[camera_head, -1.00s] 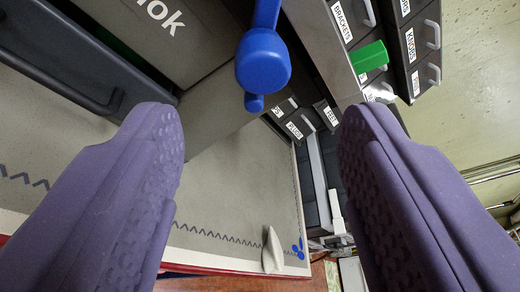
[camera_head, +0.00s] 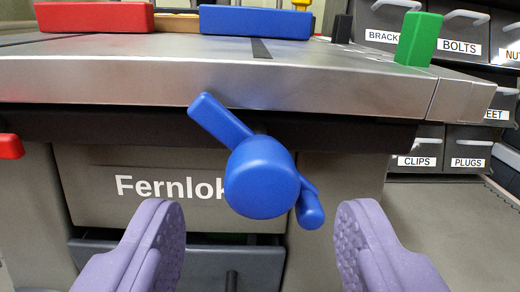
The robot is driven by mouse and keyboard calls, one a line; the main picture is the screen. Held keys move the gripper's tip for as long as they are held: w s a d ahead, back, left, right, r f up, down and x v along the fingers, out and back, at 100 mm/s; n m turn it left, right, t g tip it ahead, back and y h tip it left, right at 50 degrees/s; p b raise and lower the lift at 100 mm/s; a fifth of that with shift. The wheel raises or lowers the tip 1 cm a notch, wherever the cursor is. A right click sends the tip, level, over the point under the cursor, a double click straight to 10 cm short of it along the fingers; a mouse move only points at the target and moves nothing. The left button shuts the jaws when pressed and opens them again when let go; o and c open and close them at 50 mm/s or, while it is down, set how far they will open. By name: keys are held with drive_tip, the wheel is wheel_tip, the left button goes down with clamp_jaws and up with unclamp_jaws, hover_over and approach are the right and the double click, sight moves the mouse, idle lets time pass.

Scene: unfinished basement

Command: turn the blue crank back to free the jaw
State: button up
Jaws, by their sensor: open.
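The blue crank (camera_head: 260,178) sits on the front of a metal-topped bench, below its edge. It has a round hub, one arm pointing up and left, and a short knob (camera_head: 309,207) at lower right. My gripper (camera_head: 262,240) is open, with two purple ridged fingers on either side of and below the crank, apart from it. On the bench top lie a red block (camera_head: 95,17) and a blue block (camera_head: 256,22), which may be jaw parts; I cannot tell which is the jaw.
A green block (camera_head: 418,39) stands at the right of the bench top (camera_head: 150,82). A grey drawer marked "Fernlok" (camera_head: 120,187) is behind the crank. A red knob (camera_head: 10,146) is at the left. Labelled bins (camera_head: 462,146) stand at the back right.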

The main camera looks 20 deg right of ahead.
sight(267, 199)
drive_tip(key=shift+x, duration=1.85)
drive_tip(key=shift+s, duration=0.1)
drive_tip(key=c, duration=1)
drive_tip(key=shift+c, duration=0.2)
drive_tip(key=shift+n+b, duration=0.35)
drive_tip(key=shift+n, duration=0.05)
drive_tip(key=n+b, duration=0.2)
drive_tip(key=n, duration=0.2)
drive_tip(key=shift+f+n, duration=0.15)
drive_tip(key=shift+n, duration=0.25)
drive_tip(key=n+b, duration=0.2)
drive_tip(key=n, duration=0.3)
drive_tip(key=shift+d+n, duration=0.1)
drive_tip(key=shift+n, duration=0.2)
drive_tip(key=n+b, duration=0.1)
drive_tip(key=n, duration=0.4)
drive_tip(key=shift+n+t+y+b, duration=0.3)
drive_tip(key=shift+y+b, duration=0.05)
drive_tip(key=shift+y, duration=0.05)
drive_tip(key=n+b, duration=0.1)
drive_tip(key=n, duration=0.4)
drive_tip(key=shift+n, duration=0.3)
